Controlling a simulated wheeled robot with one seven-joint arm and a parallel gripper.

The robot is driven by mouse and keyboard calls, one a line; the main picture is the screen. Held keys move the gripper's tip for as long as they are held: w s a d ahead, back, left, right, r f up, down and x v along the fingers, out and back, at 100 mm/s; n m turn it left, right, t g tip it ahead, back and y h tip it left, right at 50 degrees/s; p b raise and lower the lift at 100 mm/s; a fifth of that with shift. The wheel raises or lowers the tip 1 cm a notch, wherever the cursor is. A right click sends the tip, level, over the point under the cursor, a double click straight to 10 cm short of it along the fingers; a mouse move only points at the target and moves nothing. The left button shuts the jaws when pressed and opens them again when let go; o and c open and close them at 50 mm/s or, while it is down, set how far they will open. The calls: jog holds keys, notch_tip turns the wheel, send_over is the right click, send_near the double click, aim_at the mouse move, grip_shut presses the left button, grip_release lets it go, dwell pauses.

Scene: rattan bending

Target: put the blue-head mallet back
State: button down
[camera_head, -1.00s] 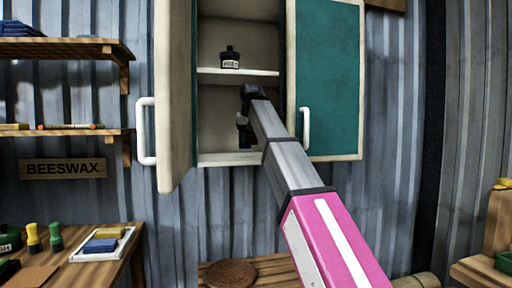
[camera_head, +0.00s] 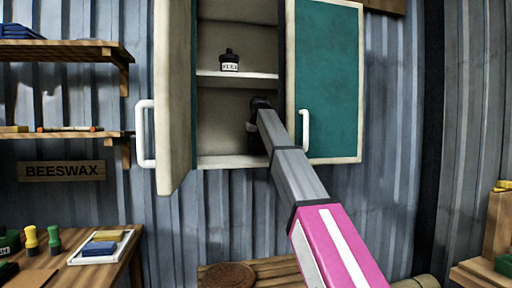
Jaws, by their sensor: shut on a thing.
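My gripper (camera_head: 252,126) is inside the open wall cabinet (camera_head: 230,161), in the lower compartment near its right side. My arm reaches up to it from the lower right and covers most of it. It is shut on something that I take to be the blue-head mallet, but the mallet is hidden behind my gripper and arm. I cannot tell whether it touches the cabinet floor.
Both cabinet doors stand open, the left door (camera_head: 174,95) and the teal right door (camera_head: 327,85), close beside my arm. A dark labelled bottle (camera_head: 230,62) stands on the shelf above. The lower compartment's left part is clear. A wooden stool (camera_head: 262,268) stands below.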

jog(key=shift+f, duration=0.7)
jog(key=c, duration=0.9)
grip_release()
jog(key=shift+f, duration=0.15)
jog(key=v, duration=0.5)
jog(key=shift+r, duration=0.4)
jog(key=s+d, duration=0.1)
jog(key=s, duration=0.3)
jog(key=s+d, duration=0.1)
jog(key=s, duration=0.2)
jog(key=s+d, duration=0.1)
jog(key=s, duration=0.3)
jog(key=shift+s+d+f, duration=0.2)
jog(key=shift+s+f, duration=0.05)
jog(key=shift+s, duration=0.05)
